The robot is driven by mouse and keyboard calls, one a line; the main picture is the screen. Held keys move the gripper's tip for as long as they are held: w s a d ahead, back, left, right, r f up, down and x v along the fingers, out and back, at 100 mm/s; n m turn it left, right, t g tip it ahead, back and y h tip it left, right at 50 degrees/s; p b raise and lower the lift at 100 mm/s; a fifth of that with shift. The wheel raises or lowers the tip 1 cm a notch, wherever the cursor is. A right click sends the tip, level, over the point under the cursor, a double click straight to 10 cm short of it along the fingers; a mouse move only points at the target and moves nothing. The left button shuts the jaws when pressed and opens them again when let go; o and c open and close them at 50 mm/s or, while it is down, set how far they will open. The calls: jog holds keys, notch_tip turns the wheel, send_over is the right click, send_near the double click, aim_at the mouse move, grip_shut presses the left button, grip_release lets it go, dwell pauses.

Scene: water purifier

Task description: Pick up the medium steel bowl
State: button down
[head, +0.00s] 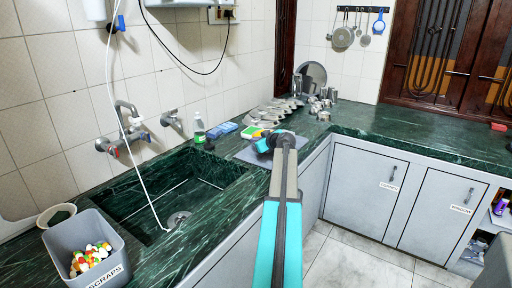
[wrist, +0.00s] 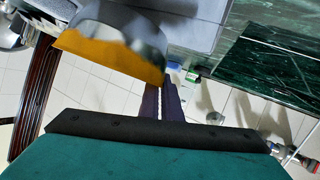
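A shiny steel bowl (wrist: 110,15) with an orange-yellow band along its near side fills the upper left of the wrist view and looks tilted there. My gripper's dark fingers (wrist: 163,85) are close together, with only a thin slit between them. Their tips meet the bowl's edge, and the edge appears to lie between them; the bowl partly covers the left finger. In the head view my gripper (head: 281,140) is over the grey mat (head: 246,157) on the counter. My arm hides most of what is at the fingertips there.
Several steel dishes (head: 275,110) and cups stand behind my gripper, by a large upright plate (head: 312,74). The sink (head: 150,200) is to the left. A grey scraps bin (head: 108,255) stands at the front left. The right-hand counter (head: 420,133) is mostly clear.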

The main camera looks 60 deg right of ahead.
jog(key=s+a+b, duration=0.1)
jog(key=s+a, duration=0.3)
jog(key=s, duration=0.3)
jog(key=s+a+r+b, duration=0.1)
jog(key=s+a, duration=0.3)
jog(key=s, duration=0.2)
jog(key=shift+s+r, duration=0.2)
jog(key=shift+s, duration=0.15)
jog(key=shift+w+a, duration=0.1)
jog(key=shift+a, duration=0.1)
